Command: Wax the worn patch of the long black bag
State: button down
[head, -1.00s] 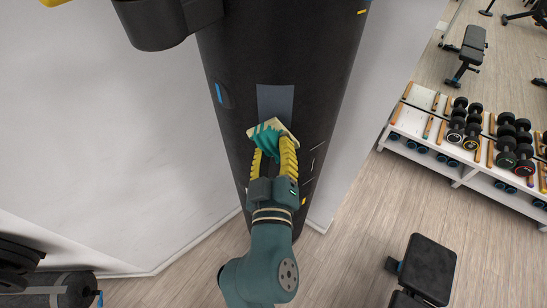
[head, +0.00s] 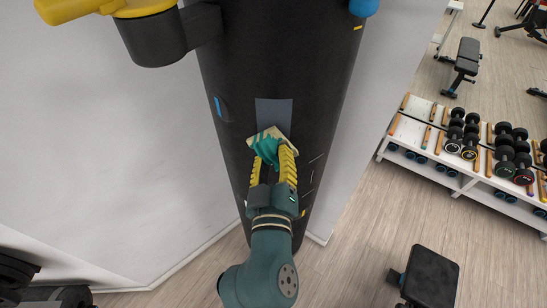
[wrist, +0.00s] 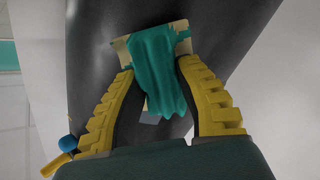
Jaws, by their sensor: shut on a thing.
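The long black bag (head: 318,75) hangs upright in front of me and fills the middle of the head view. A grey-blue rectangular patch (head: 274,112) is on its face. My gripper (head: 273,160) is shut on a teal cloth (head: 266,150) with a cream pad (head: 284,134) at its end. The pad overlaps the patch's lower edge in the head view; whether it touches the bag I cannot tell. The wrist view shows the cloth (wrist: 160,70) between both yellow fingers, and a bit of the patch (wrist: 152,118) beyond it.
A yellow and black fitting (head: 150,30) sits at the upper left of the bag, and a blue ball (head: 363,7) at its upper right. A white dumbbell rack (head: 420,150) and a black bench (head: 430,277) stand to the right. White wall lies on both sides.

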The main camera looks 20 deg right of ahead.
aim_at(274, 137)
jog(key=shift+w+d, duration=0.3)
jog(key=shift+w, duration=0.3)
notch_tip(274, 137, up, 4)
jog(key=p, duration=0.2)
jog(key=shift+s+f+p, duration=0.1)
jog(key=shift+f+p, duration=0.05)
jog(key=shift+p, duration=0.25)
jog(key=shift+r+p, duration=2.65)
jog(key=shift+r, duration=0.9)
notch_tip(274, 137, down, 11)
jog(key=b, duration=1)
jog(key=shift+b, duration=0.35)
jog(key=shift+s+a, duration=0.15)
jog(key=shift+s, duration=0.05)
jog(key=shift+b+v, duration=0.3)
jog(key=shift+v, duration=2.35)
jog(key=shift+s+r, duration=0.1)
jog(key=shift+r, duration=0.05)
